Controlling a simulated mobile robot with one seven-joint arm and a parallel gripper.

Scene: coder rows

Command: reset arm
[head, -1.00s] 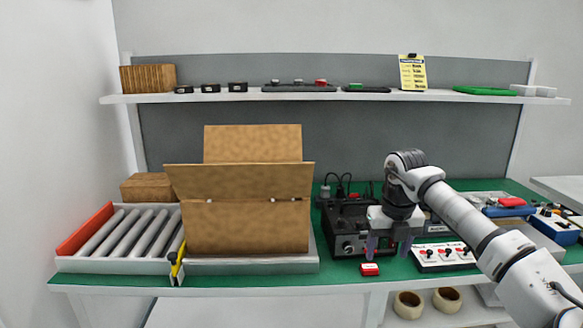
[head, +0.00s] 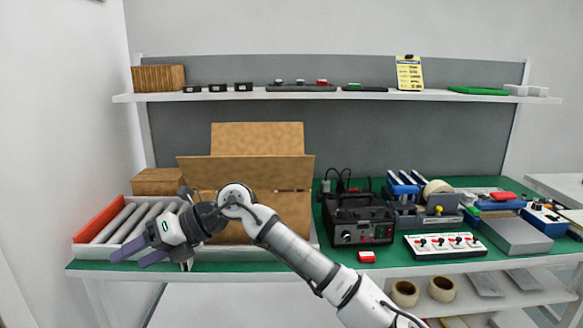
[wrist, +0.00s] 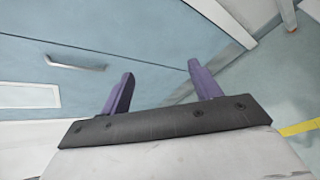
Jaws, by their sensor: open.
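My gripper (head: 135,250) is on the left in the head view, in front of the roller conveyor (head: 93,252) and the left part of the open cardboard box (head: 245,170). Its two purple fingers point left and are spread apart with nothing between them. In the wrist view the open fingers (wrist: 158,88) also show empty, with a blue-grey panel with a handle and pale floor beyond. My arm reaches from the lower right across the box's front and hides part of it.
A black device (head: 360,220) stands right of the box, with a small red-and-white block (head: 366,257) before it. A switch panel (head: 445,245) and a grey box (head: 516,236) are further right. A shelf (head: 330,95) runs above. Rolls of tape (head: 405,293) lie below the bench.

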